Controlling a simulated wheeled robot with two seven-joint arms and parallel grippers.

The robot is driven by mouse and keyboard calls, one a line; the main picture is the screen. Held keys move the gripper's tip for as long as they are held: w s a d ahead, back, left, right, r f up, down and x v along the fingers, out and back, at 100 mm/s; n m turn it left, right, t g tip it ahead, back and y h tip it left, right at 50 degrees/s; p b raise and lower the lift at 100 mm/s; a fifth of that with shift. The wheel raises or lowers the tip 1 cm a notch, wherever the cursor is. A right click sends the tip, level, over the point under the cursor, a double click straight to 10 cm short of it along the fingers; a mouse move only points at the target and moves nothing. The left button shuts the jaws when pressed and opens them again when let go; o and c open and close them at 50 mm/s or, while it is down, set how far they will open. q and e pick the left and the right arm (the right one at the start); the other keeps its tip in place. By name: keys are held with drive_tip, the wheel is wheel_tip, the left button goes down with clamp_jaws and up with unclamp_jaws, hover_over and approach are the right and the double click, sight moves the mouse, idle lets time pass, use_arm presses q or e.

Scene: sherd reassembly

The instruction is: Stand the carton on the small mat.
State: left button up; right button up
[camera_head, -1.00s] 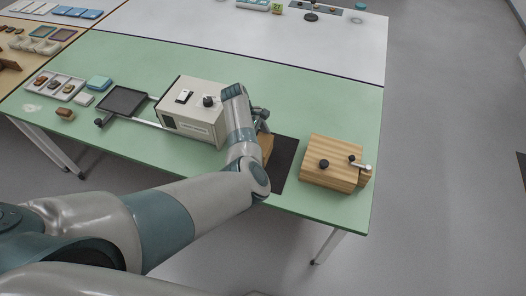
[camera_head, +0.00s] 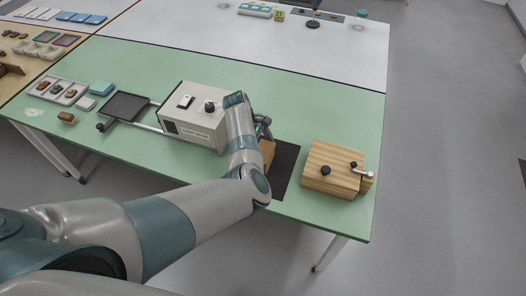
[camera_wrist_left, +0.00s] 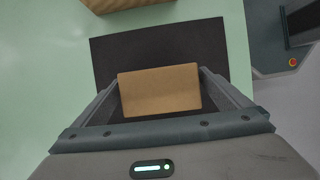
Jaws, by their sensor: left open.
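The carton is a plain tan-brown box (camera_wrist_left: 160,90). In the wrist view it lies between the two fingers of my left gripper (camera_wrist_left: 160,88), which is open with a finger at either side of it. Whether the fingers touch it is hard to tell. The small mat (camera_wrist_left: 210,38) is a black rectangle on the green table, and the carton appears over it. In the head view only part of the carton (camera_head: 267,149) shows beside my left arm, at the left side of the mat (camera_head: 287,160). Its base is hidden. My right gripper is not in view.
A beige box-shaped device (camera_head: 195,117) stands left of my left gripper. A striped wooden block (camera_head: 333,165) with a black knob and a metal handle stands right of the mat. A dark tray (camera_head: 126,106) and small items lie farther left. The table's front edge is close.

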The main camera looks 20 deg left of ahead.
use_arm(q)
drive_tip(key=shift+r, duration=0.15)
drive_tip(key=b+v, duration=0.2)
drive_tip(key=v, duration=1)
drive_tip(key=shift+a, duration=0.1)
